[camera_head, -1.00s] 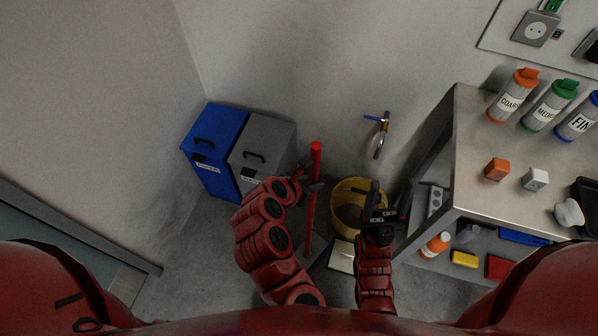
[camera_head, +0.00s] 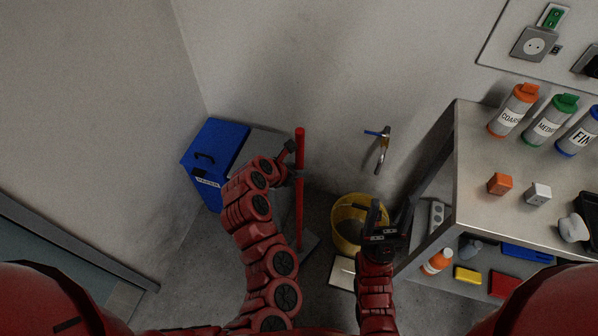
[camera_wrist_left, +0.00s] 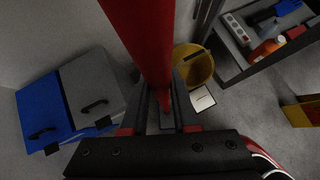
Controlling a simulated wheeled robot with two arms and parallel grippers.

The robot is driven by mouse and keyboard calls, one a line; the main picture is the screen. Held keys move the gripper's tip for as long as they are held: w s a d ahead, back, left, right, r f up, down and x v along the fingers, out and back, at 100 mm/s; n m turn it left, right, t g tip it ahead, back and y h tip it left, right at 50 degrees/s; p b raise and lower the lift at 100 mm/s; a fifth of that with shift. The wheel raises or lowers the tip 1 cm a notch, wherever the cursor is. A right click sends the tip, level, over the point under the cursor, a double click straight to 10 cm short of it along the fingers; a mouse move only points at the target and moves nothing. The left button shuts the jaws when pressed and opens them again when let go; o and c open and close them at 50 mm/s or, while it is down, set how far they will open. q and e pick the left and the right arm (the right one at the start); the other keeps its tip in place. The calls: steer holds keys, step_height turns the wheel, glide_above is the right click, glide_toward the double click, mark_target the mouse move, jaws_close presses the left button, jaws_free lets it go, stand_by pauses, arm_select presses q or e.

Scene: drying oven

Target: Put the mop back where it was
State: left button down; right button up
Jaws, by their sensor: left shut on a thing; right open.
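The mop's red pole (camera_head: 300,215) stands close to upright in the head view, beside the bins. My left gripper (camera_head: 293,165) is shut on the upper part of this pole. The red pole (camera_wrist_left: 143,40) also fills the top middle of the left wrist view, between the gripper's fingers (camera_wrist_left: 160,115). A dark flat piece shows on the floor at the pole's foot, partly hidden by my arm. My right gripper (camera_head: 377,218) is open and empty, in front of the yellow bucket (camera_head: 346,244).
A blue bin (camera_head: 212,160) and a grey bin (camera_head: 262,147) stand by the wall. A tap (camera_head: 383,150) is on the wall above the bucket. A steel table (camera_head: 470,160) with bottles stands at right. A white square item (camera_head: 342,272) lies on the floor.

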arm_select(q)
steer(key=shift+f, duration=0.85)
steer(key=shift+f, duration=0.15)
steer(key=c, duration=0.7)
jaws_free()
steer(key=p+v, duration=0.1)
steer(key=v, duration=1.1)
steer(key=shift+s, duration=0.1)
